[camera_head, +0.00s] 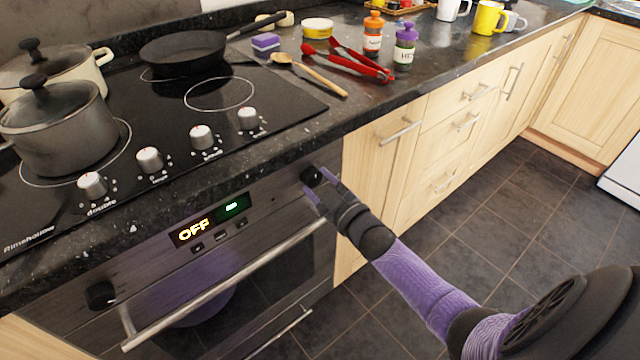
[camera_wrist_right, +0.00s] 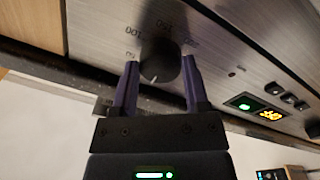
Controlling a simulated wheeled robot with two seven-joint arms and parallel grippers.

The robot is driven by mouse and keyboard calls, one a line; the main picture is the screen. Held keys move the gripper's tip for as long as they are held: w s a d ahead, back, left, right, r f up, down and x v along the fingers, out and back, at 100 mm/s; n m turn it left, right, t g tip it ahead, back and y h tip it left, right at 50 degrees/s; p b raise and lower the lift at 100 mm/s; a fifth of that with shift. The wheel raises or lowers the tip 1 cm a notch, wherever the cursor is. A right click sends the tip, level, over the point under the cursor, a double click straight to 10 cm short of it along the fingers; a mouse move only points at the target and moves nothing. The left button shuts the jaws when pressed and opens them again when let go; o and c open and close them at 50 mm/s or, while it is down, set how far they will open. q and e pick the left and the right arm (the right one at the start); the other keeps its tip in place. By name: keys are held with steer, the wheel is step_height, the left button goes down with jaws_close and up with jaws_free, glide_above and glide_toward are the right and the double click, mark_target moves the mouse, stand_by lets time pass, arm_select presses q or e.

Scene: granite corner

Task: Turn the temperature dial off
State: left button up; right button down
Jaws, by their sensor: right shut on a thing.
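The temperature dial (camera_head: 312,175) is a black round knob on the right end of the oven's steel front panel. In the right wrist view the dial (camera_wrist_right: 160,65) has a white pointer line and printed numbers around it on the panel. My right gripper (camera_head: 315,190) is at the dial, with its purple fingers on both sides of it. The right wrist view shows the same gripper (camera_wrist_right: 160,88) closed around the knob. The oven display (camera_head: 205,222) reads "OFF" in yellow beside a green section. My left gripper is not in view.
A second black knob (camera_head: 101,295) is at the left of the panel. The oven handle (camera_head: 225,285) runs below the display. The cooktop above carries pots (camera_head: 58,125), a pan (camera_head: 183,50) and several silver knobs. Floor (camera_head: 440,240) to the right is clear.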

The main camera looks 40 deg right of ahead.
steer(key=c, duration=0.5)
jaws_free()
steer(key=o, duration=0.4)
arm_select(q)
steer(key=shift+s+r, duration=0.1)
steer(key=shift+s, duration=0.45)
arm_select(e)
steer(key=shift+s, duration=0.35)
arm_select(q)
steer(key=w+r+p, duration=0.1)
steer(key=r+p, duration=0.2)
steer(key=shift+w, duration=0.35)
arm_select(e)
steer(key=s, duration=0.9)
steer(key=shift+d+f, duration=0.2)
steer(key=shift+f, duration=0.15)
steer(key=shift+s, duration=0.1)
